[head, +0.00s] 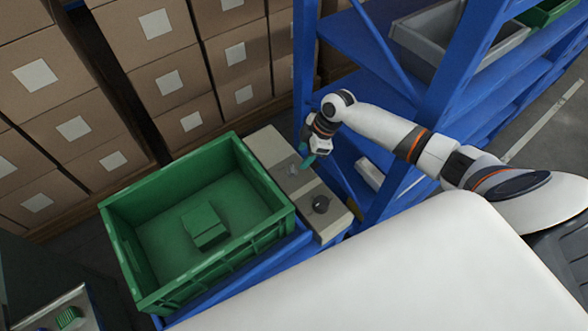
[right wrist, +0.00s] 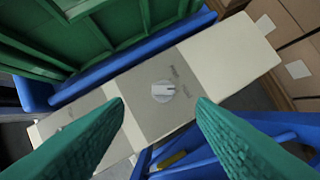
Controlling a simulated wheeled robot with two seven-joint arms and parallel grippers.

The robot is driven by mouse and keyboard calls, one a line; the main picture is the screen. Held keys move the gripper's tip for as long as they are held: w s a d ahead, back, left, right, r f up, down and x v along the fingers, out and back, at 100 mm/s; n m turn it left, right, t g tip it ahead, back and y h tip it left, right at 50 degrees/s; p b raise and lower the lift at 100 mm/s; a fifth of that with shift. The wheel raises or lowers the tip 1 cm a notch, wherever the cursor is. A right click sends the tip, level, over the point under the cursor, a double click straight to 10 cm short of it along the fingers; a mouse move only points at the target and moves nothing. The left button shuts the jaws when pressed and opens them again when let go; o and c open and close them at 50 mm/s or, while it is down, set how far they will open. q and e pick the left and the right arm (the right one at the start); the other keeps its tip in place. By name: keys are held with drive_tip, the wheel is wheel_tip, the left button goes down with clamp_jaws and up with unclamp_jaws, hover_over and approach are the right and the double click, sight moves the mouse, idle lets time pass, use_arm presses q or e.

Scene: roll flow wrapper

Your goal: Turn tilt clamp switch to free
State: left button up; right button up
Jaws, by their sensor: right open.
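A light-coloured rotary switch (right wrist: 163,91) sits on a grey plate of a long pale control box (head: 263,144). In the wrist view its grip bar lies roughly across the picture; small labels beside it are too small to read. In the head view the switch (head: 293,170) is small, just left of my right gripper (head: 307,162). My right gripper is open, its green fingertips either side of the switch in the wrist view (right wrist: 160,102), apparently above it and not touching. My left gripper is not in view.
A green crate (head: 270,233) with a green block (head: 205,225) inside stands left of the box. Blue shelving (head: 438,110) rises close on the right, beside my right arm. Stacked cartons (head: 175,80) stand behind. Another panel with a green knob (head: 70,318) is at lower left.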

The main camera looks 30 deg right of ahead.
sight(292, 169)
drive_tip(key=b+x, duration=0.1)
drive_tip(key=x, duration=0.1)
drive_tip(key=b+x, duration=0.1)
drive_tip(key=x, duration=0.1)
drive_tip(key=b+x, duration=0.1)
drive_tip(key=x, duration=0.1)
drive_tip(key=shift+w+d+f, duration=0.1)
drive_tip(key=shift+w+d, duration=0.05)
drive_tip(key=shift+w, duration=0.15)
drive_tip(key=shift+a+f+b, duration=0.35)
drive_tip(key=shift+f+b, duration=0.2)
drive_tip(key=shift+b, duration=0.35)
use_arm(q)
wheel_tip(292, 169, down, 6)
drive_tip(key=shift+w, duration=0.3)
use_arm(e)
drive_tip(key=shift+f, duration=0.1)
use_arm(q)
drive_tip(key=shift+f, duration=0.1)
use_arm(e)
drive_tip(key=shift+c, duration=0.3)
drive_tip(key=c, duration=0.9)
